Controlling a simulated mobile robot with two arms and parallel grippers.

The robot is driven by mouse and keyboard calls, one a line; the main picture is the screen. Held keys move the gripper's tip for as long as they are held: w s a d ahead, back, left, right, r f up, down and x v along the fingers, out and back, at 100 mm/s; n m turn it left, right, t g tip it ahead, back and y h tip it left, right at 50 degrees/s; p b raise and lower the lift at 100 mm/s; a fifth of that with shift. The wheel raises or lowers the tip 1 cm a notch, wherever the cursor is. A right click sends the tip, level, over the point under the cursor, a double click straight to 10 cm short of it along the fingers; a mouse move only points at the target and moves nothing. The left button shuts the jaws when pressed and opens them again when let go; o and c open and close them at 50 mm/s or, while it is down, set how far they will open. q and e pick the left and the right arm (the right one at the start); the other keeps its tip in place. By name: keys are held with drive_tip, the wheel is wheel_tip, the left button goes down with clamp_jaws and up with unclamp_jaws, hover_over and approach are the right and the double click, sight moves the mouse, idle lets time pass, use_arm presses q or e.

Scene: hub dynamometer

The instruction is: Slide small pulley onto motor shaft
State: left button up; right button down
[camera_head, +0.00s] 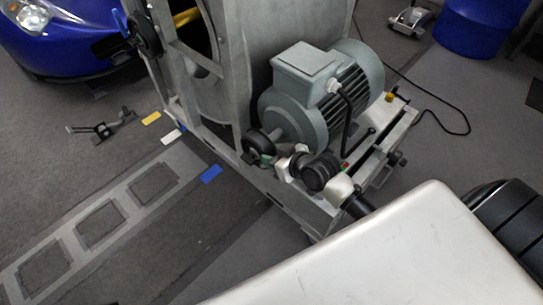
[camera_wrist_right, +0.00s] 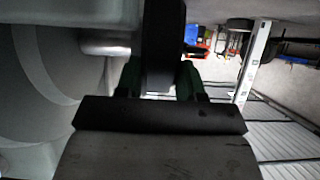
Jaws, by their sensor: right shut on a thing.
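The grey-green motor (camera_head: 305,100) sits on a metal frame. Its silver shaft (camera_wrist_right: 105,42) shows in the right wrist view, pointing from the motor body (camera_wrist_right: 60,90) toward the small pulley. The small black pulley (camera_head: 257,142) is at the shaft side of the motor, and in the right wrist view it is a dark upright disc (camera_wrist_right: 163,40). My right gripper (camera_head: 270,157) is shut on the pulley, with green fingertips (camera_wrist_right: 160,80) on either side of it. The shaft's end meets the pulley's near face in line of sight; I cannot tell how far it is inside. My left gripper is not in view.
The frame's upright panel (camera_head: 238,60) and a black wheel (camera_head: 145,35) stand left of the motor. A black-handled lever (camera_head: 362,140) is right of my wrist. A blue car (camera_head: 70,35) is at back left.

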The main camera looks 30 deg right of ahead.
drive_tip(key=shift+w+d, duration=0.15)
drive_tip(key=shift+d, duration=0.15)
idle(0.6)
drive_tip(key=c, duration=0.6)
unclamp_jaws()
drive_tip(key=shift+f, duration=0.1)
drive_tip(key=o, duration=0.3)
